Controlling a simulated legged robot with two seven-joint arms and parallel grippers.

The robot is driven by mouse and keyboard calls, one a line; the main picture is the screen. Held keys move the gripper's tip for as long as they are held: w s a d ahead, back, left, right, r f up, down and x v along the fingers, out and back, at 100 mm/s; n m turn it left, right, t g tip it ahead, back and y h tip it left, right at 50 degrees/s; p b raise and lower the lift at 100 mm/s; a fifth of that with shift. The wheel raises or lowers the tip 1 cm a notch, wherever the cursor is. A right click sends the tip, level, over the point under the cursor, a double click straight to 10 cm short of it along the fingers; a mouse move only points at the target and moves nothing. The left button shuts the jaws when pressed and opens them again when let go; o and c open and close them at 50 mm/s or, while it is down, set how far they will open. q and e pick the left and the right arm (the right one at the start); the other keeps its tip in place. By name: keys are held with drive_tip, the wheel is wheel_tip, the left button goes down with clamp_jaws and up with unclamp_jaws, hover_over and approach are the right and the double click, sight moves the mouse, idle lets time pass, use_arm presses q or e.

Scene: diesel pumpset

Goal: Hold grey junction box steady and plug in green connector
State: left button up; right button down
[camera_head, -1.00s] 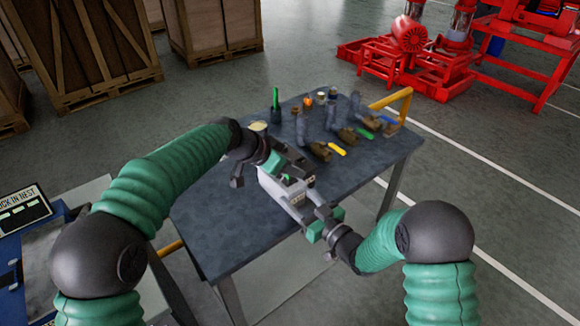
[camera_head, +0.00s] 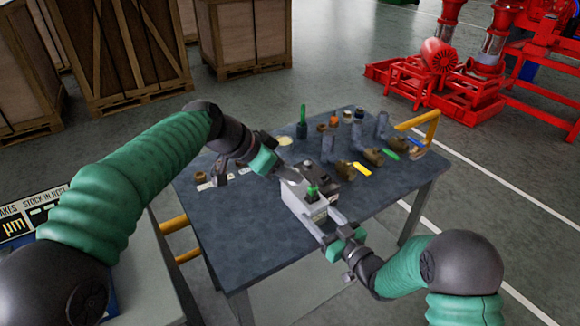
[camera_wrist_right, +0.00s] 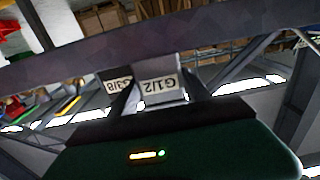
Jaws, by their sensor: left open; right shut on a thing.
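The grey junction box (camera_head: 303,208) sits tilted in the picture near the middle of the dark table. The green connector (camera_head: 312,191) stands upright on its top; how deep it is seated I cannot tell. My right gripper (camera_head: 328,226) is shut on the box at its near right end. My left gripper (camera_head: 258,174) is open and empty, above the table to the left of the box, apart from the connector. In the right wrist view, a pale face marked G1/2 (camera_wrist_right: 160,88) shows beyond the dark green gripper body; I cannot tell what it belongs to.
A dark block (camera_head: 341,170) lies just behind the box. Several fittings and yellow, green and blue pieces lie at the table's back right, near a yellow handle (camera_head: 428,126). A brown ring part (camera_head: 201,178) stands at the left edge. The table's front left (camera_head: 240,240) is clear.

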drive_tip(key=shift+c, duration=2.1)
unclamp_jaws()
